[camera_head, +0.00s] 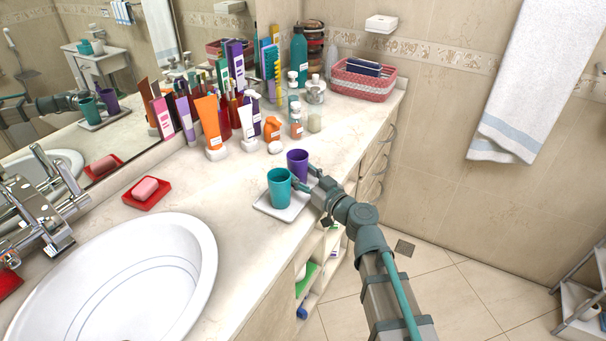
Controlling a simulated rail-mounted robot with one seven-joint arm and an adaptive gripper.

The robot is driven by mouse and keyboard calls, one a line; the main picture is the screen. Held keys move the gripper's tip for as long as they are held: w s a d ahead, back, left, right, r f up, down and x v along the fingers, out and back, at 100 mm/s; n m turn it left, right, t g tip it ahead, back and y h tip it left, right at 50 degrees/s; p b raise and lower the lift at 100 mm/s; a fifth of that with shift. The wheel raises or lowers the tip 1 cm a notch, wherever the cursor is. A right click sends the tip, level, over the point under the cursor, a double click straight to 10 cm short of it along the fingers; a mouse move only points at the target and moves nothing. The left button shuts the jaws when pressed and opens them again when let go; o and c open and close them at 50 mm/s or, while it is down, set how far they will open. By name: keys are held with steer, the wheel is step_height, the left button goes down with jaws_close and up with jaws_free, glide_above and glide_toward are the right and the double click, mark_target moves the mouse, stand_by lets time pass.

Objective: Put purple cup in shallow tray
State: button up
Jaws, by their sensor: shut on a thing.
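The purple cup (297,162) is upright at the far right end of the shallow tray (267,210), close behind the teal cup. My gripper (304,178) reaches in from the right and is shut on the purple cup near its lower part. The teal cup (279,189) stands upright in the white tray at the counter's front edge. The teal cup and my fingers hide the purple cup's base, so I cannot tell whether it touches the tray. Both cups and the tray also show in the mirror.
Several tubes and bottles, including an orange tube (209,121), crowd the counter behind the cups. A red soap dish (136,204) and the white sink (120,290) lie to the left. A pink basket (362,84) stands at the back right. The counter left of the tray is clear.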

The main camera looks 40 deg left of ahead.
steer(key=shift+f+b, duration=0.2)
steer(key=shift+b, duration=0.15)
steer(key=o, duration=1.2)
steer(key=shift+o, duration=0.2)
steer(key=shift+r, duration=0.2)
